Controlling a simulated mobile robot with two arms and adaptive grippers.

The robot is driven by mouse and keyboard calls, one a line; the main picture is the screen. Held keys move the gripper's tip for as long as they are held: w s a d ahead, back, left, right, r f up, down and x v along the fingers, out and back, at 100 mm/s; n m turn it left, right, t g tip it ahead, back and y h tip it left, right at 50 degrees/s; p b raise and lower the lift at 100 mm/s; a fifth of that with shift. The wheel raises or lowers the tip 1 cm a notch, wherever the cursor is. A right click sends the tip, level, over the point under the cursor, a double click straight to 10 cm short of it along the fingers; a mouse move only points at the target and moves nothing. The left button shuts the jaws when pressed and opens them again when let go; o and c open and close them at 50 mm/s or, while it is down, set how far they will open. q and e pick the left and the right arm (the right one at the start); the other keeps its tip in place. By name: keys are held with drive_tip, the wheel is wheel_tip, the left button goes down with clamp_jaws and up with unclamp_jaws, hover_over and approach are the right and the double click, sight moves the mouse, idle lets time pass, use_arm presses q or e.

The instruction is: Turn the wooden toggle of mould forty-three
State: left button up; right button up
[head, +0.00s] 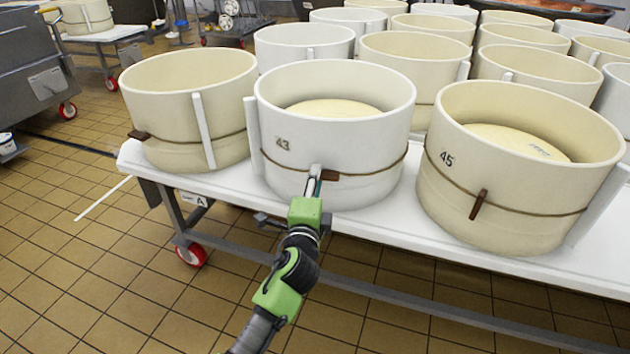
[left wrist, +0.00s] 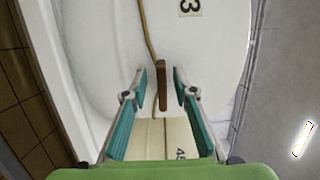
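Mould forty-three (head: 370,140) is a white round tub with "43" on its wall, standing at the table's front edge. A brown cord runs around it. Its brown wooden toggle (head: 330,176) lies roughly level along the cord, partly hidden by my left gripper (head: 315,178). In the left wrist view, the toggle (left wrist: 163,84) shows between the fingertips of my left gripper (left wrist: 160,92), with a gap on each side. The fingers are open and reach toward the mould's wall (left wrist: 110,40). My right gripper is not in view.
Mould 45 (head: 447,197), cream, stands close on the right with its toggle (head: 479,204) tilted nearly upright. Another cream mould (head: 160,100) stands on the left. More moulds crowd behind.

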use_arm(q)
drive_tip(key=shift+s, duration=0.1)
drive_tip(key=s+a, duration=0.1)
drive_tip(key=s, duration=1)
drive_tip(key=shift+s, duration=0.4)
drive_tip(key=shift+a, duration=0.1)
